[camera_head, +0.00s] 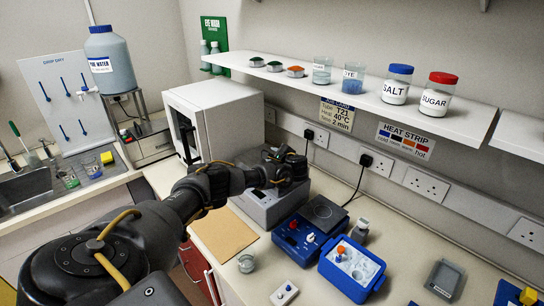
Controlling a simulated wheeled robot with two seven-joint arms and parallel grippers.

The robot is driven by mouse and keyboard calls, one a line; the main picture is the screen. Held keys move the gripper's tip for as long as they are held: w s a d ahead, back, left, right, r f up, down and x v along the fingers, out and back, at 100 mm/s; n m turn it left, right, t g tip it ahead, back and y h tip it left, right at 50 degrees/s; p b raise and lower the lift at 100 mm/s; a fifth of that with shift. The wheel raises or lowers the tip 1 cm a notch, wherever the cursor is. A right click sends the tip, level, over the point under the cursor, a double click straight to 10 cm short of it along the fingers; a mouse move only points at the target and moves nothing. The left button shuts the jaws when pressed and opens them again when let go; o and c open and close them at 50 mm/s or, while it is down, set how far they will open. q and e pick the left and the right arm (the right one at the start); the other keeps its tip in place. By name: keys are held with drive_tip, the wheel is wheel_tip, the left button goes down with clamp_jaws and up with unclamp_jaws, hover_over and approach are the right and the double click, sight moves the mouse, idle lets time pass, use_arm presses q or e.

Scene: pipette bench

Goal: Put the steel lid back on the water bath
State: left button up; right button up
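The water bath (270,208) is a grey box standing near the wall on the right-hand bench. My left arm comes in from the lower left and reaches over it. My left gripper (290,166) is at the top of the bath, near its back. It is dark and small here, and its fingers cannot be told apart well enough to see if they are open or shut. I cannot make out the steel lid clearly; my arm and gripper cover much of the bath's top. My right gripper is not in view.
A white cabinet (213,112) stands left of the bath. A shelf (300,76) with jars hangs above.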

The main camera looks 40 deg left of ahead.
use_arm(q)
drive_tip(key=shift+r, duration=0.1)
drive_tip(key=shift+r, duration=0.2)
drive_tip(key=shift+s+d, duration=0.1)
drive_tip(key=shift+d, duration=0.3)
drive_tip(key=b+v, duration=0.3)
drive_tip(key=v, duration=0.7)
drive_tip(key=shift+s+d, duration=0.1)
drive_tip(key=shift+s+d+r, duration=0.2)
drive_tip(key=shift+d+r, duration=0.05)
drive_tip(key=shift+d, duration=0.15)
